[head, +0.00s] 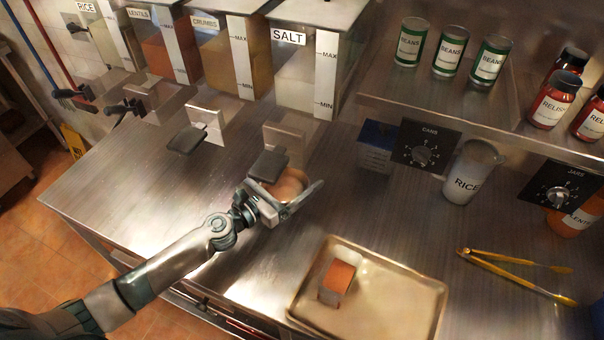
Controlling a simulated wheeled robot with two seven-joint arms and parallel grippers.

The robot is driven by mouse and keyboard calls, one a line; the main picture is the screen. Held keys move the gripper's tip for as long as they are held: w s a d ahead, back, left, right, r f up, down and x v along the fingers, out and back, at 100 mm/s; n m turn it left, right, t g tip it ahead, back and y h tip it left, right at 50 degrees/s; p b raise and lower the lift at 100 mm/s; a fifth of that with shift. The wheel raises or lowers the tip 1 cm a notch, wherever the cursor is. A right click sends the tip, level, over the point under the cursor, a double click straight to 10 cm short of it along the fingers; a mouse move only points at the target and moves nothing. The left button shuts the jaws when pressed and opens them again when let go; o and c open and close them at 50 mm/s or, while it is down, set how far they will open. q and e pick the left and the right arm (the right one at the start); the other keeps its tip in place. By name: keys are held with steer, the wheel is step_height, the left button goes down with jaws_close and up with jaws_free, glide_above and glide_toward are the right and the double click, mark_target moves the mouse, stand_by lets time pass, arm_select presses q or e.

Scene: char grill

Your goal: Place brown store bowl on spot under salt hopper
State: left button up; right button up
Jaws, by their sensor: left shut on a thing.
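The brown bowl (291,186) is in my left gripper (293,200), which is shut on it. Bowl and gripper are at the salt hopper's outlet, and the hopper's dark paddle (268,164) covers part of the bowl. I cannot tell whether the bowl touches the counter. The salt hopper (300,70) is a clear bin with a "SALT" label and MAX and MIN marks. The spot under it is hidden by the bowl, gripper and paddle. My right gripper is not in view.
Hoppers for crumbs (222,55), lentils (160,50) and rice (88,30) stand to the left. A metal tray (395,310) with an orange-topped block (337,280), yellow tongs (520,277) and a rice container (470,172) are to the right. The left counter (130,190) is clear.

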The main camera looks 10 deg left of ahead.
mark_target(295, 186)
arm_select(q)
steer(key=shift+x, duration=1.1)
steer(key=shift+f, duration=0.1)
steer(key=shift+f, duration=0.75)
steer(key=shift+f+b, duration=0.3)
steer(key=shift+f, duration=0.6)
steer(key=shift+f, duration=0.15)
steer(key=o, duration=1.2)
steer(key=shift+c, duration=0.2)
